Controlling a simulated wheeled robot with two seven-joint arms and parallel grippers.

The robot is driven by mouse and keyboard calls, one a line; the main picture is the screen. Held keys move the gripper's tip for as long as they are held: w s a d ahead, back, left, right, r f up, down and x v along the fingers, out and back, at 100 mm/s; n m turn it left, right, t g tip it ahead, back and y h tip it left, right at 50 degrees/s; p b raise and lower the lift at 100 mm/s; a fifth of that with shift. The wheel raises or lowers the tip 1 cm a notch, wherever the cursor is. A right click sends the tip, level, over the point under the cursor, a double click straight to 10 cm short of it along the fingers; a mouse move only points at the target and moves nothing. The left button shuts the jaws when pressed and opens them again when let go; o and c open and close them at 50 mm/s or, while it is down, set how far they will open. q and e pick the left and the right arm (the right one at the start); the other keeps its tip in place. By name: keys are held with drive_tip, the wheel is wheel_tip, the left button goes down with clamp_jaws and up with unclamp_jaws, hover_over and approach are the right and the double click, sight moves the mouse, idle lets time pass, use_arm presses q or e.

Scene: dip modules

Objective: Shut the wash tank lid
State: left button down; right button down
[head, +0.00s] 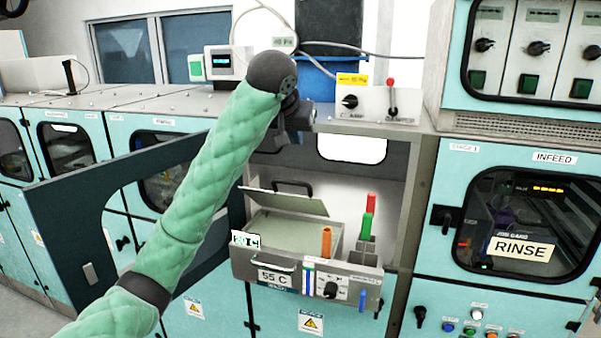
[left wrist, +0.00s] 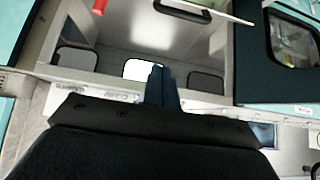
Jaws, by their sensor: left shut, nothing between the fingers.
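The wash tank (head: 265,270) sits in an open bay, with a 55 C label on its front. Its grey-green lid (head: 285,203) stands tilted up at the back left of the tank, with a black handle (head: 292,184) on it, and the tank's opening shows below. In the left wrist view, part of the lid and its handle (left wrist: 183,12) show at the top edge. My left gripper (head: 292,128) is above and behind the lid, at the top of the bay, apart from it. Its fingers (left wrist: 158,88) are shut and empty. My right gripper is not in view.
Orange (head: 326,241), green (head: 367,227) and red (head: 371,201) upright pieces stand at the tank's right. An open dark bay door (head: 75,230) swings out left, behind my left arm. A control box (head: 378,104) sits on top. The RINSE cabinet (head: 505,220) stands right.

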sight(300, 183)
use_arm(q)
drive_tip(key=shift+x, duration=3.7)
drive_tip(key=shift+s+a+f+p, duration=0.1)
drive_tip(key=shift+f+p, duration=0.05)
drive_tip(key=shift+f, duration=0.9)
drive_tip(key=shift+s+a+f+p, duration=0.1)
drive_tip(key=shift+f+p, duration=0.05)
drive_tip(key=shift+f, duration=0.9)
drive_tip(key=shift+s+d+f, duration=0.1)
drive_tip(key=shift+f, duration=0.35)
